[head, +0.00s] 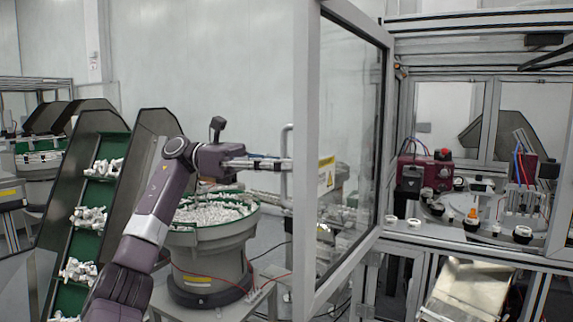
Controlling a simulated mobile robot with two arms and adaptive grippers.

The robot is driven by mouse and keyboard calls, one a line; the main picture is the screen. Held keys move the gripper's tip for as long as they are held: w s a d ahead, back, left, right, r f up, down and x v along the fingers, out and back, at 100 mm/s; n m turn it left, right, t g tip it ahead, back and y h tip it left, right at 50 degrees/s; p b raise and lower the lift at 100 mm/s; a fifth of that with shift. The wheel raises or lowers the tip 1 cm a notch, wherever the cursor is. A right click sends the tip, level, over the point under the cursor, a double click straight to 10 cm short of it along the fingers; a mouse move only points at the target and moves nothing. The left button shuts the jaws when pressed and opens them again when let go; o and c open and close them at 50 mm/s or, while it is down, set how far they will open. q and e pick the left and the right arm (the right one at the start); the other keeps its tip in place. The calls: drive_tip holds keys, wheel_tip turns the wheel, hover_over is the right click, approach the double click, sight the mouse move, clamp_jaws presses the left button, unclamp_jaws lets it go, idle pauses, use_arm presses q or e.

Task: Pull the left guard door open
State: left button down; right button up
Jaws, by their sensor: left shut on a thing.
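The left guard door (305,215) is a grey-framed clear panel with a yellow warning label. It stands swung out from the cell, hinged on its right side. Its light vertical handle (286,188) is on the outer face, near the free edge. My left gripper (282,164) reaches in from the left and is shut on the handle at about its middle; its fingers partly hide the handle. My right gripper is not in view.
A bowl feeder (208,262) full of white parts stands below and behind my left arm. A green conveyor (85,220) carries white parts at left. Inside the open cell are a dark red unit (425,170) and a round table with several caps.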

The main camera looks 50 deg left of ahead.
use_arm(q)
drive_tip(key=c, duration=2.3)
unclamp_jaws()
drive_tip(key=shift+f, duration=0.15)
drive_tip(key=shift+c, duration=0.2)
drive_tip(key=shift+s, duration=0.1)
drive_tip(key=shift+a, duration=0.1)
drive_tip(key=v, duration=0.7)
drive_tip(key=shift+s+a, duration=0.1)
drive_tip(key=shift+s, duration=0.05)
